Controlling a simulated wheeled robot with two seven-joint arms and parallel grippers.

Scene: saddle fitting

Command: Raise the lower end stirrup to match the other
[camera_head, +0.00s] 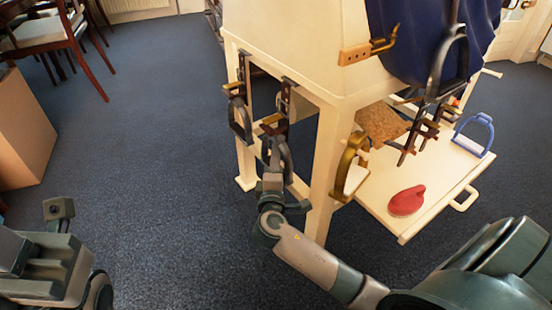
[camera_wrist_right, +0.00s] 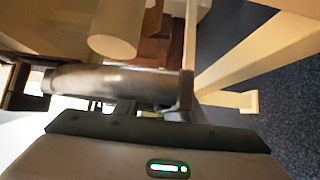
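Two dark stirrups hang on straps with buckles at the end of the cream stand in the head view. The left one (camera_head: 240,120) hangs higher. The right one (camera_head: 286,158) hangs lower, and its bottom is partly hidden by my right gripper (camera_head: 271,182). That gripper is at the lower stirrup, against or around it. In the right wrist view a dark curved bar (camera_wrist_right: 115,85), seemingly this stirrup, lies across just in front of the gripper's palm. The fingers' closure is unclear. My left gripper (camera_head: 58,222) is at the lower left, away from the stand.
The cream stand (camera_head: 328,165) has legs close to my right gripper. A brass stirrup (camera_head: 350,168) hangs at its corner. A low shelf (camera_head: 372,196) bears a red object (camera_head: 407,201) and a blue stirrup (camera_head: 475,133). A cardboard box (camera_head: 22,130) stands left; carpet between is clear.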

